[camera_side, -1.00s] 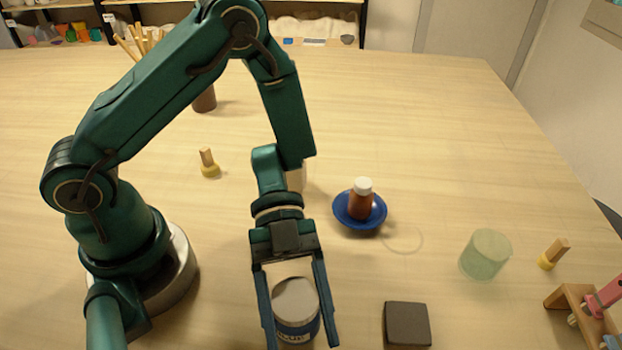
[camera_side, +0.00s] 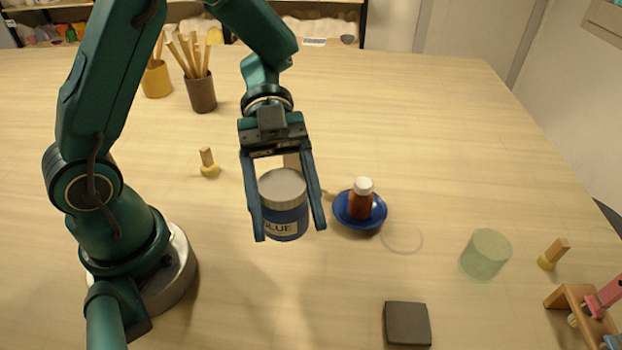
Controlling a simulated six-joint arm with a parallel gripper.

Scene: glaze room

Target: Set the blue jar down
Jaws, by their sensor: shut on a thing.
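The blue jar (camera_side: 284,222) has a pale grey lid and a white label with dark letters, partly readable as "LUE". My gripper (camera_side: 289,228) is shut on it, with one finger on each side. The jar is upright and appears held above the table, left of the blue saucer (camera_side: 342,214). A brown bottle (camera_side: 360,200) with a white cap stands on that saucer.
A dark square block (camera_side: 407,324) lies at the front. A pale green cylinder (camera_side: 486,254) stands to the right, near a small wooden rack (camera_side: 570,298). Cups of sticks (camera_side: 201,92) stand at the back left. The front middle table (camera_side: 330,290) is clear.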

